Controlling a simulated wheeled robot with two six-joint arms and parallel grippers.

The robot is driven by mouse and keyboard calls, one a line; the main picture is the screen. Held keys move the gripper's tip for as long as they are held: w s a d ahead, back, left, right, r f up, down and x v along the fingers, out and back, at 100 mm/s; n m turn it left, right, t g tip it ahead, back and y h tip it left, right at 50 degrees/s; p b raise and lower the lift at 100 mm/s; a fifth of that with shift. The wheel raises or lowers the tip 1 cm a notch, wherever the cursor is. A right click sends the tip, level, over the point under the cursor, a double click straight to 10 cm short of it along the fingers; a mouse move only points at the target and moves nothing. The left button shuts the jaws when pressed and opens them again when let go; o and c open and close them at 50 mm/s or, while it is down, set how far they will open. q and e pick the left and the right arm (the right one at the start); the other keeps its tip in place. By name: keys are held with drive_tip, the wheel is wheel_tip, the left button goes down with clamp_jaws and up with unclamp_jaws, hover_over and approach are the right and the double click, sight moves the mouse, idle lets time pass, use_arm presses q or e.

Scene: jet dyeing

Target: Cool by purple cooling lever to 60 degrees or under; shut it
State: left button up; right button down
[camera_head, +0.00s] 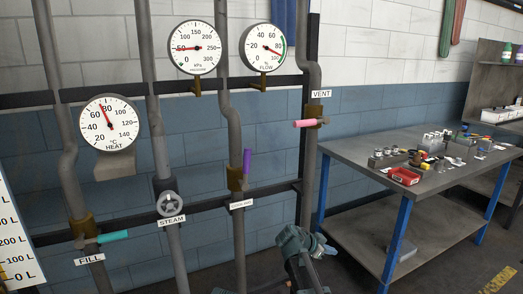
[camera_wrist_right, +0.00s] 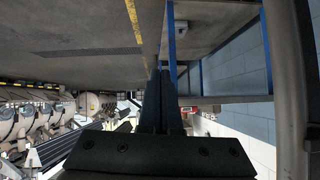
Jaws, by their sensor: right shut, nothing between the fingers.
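The purple cooling lever (camera_head: 247,162) stands upright, in line with its pipe, above a white label (camera_head: 241,204) too small to read surely. The HEAT gauge (camera_head: 109,124) at left has its needle between 60 and 80 degrees. My right gripper (camera_head: 313,249) is low in the head view, below and right of the lever and well apart from it. In the right wrist view its dark fingers (camera_wrist_right: 160,100) are together and empty. My left gripper is not in view.
A teal FILL lever (camera_head: 112,237), a STEAM handwheel (camera_head: 170,204) and a pink VENT lever (camera_head: 307,123) surround the purple lever. Pressure (camera_head: 194,47) and FLOW (camera_head: 263,48) gauges hang above. A grey table (camera_head: 345,152) with small items stands at right.

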wheel_tip(320, 180, down, 2)
drive_tip(key=s+a+n+g+y+p, duration=0.1)
drive_tip(key=s+a+y+p, duration=0.1)
drive_tip(key=y, duration=0.2)
drive_tip(key=n+t+y+p, duration=0.65)
drive_tip(key=y+p, duration=0.65)
drive_tip(key=y, duration=0.8)
approach(246, 167)
drive_tip(key=d+m+t, duration=0.1)
drive_tip(key=d+t, duration=0.1)
drive_tip(key=d, duration=0.6)
use_arm(q)
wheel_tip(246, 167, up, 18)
drive_tip(key=p, duration=0.1)
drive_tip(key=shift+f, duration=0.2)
use_arm(e)
drive_tip(key=s+a+x, duration=0.1)
drive_tip(key=s+x, duration=0.1)
drive_tip(key=x, duration=1)
drive_tip(key=shift+a+g, duration=0.45)
drive_tip(key=shift+a, duration=0.25)
